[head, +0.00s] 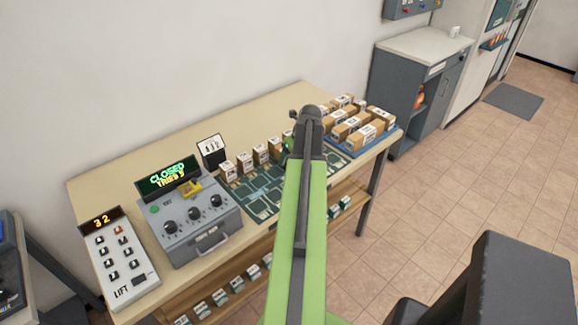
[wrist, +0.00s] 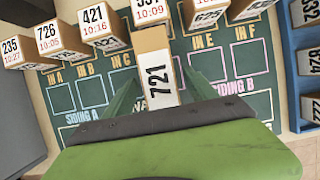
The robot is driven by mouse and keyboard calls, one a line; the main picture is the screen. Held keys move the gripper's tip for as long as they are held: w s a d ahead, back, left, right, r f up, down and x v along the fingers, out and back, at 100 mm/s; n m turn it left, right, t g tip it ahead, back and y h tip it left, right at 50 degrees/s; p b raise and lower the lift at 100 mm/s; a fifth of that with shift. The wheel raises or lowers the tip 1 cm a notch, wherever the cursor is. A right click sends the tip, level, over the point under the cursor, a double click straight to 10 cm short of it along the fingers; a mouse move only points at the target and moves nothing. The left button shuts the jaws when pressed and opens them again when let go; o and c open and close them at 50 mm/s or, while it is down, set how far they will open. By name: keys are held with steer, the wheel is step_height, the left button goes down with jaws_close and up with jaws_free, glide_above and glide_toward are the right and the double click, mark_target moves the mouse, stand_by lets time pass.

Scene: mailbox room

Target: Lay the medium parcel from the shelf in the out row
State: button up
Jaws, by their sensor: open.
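My gripper (wrist: 157,95) is open over the green mat (wrist: 262,75), its two green fingers on either side of a brown parcel labelled 721 (wrist: 153,52). I cannot tell whether the fingers touch it. In the head view my gripper (head: 290,146) is above the mat (head: 262,192), and my arm hides part of the mat. The mat shows slots IN A to IN F, SIDING A and SIDING B; my gripper hides its near part, and no out row is readable. Small parcels (head: 220,297) stand on the lower shelf (head: 262,292); their sizes are hard to compare.
Several numbered parcels (wrist: 96,24) stand along the mat's far edge. A blue tray (head: 351,153) with parcels is at the table's right end. A grey control box (head: 190,222) reading CLOSED and a LIFT panel (head: 119,262) stand left. The floor (head: 440,205) at right is clear.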

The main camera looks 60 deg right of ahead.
steer(key=shift+b+x, duration=0.4)
steer(key=shift+x, duration=0.75)
steer(key=shift+s+r, duration=0.1)
steer(key=shift+r, duration=0.05)
jaws_close()
